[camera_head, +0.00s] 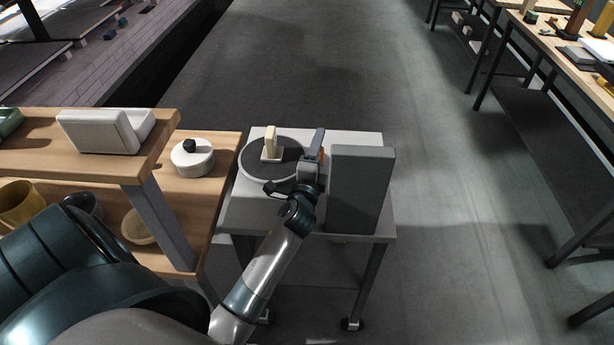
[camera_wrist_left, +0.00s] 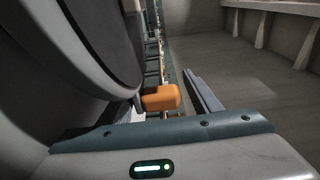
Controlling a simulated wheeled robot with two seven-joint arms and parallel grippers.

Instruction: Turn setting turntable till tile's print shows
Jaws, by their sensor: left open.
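The setting turntable (camera_head: 246,172), a round dark disc with a pale rim, lies on a light grey cart. A cream tile (camera_head: 270,140) stands upright on a small base on the disc; no print shows on the visible side. My left gripper (camera_head: 314,152) is at the disc's right edge, open. An orange block (camera_wrist_left: 161,97) shows in the left wrist view by the gripper's fingers, beside the large dark disc (camera_wrist_left: 100,38); I cannot tell whether they touch it. In the head view the gripper largely hides it. My right gripper is not in view.
A tall dark grey box (camera_head: 358,190) stands on the cart (camera_head: 238,212), close right of my left gripper. A wooden shelf unit (camera_head: 222,160) on the left carries a round white container (camera_head: 192,162). Workbenches (camera_head: 560,50) stand far right, with open floor between.

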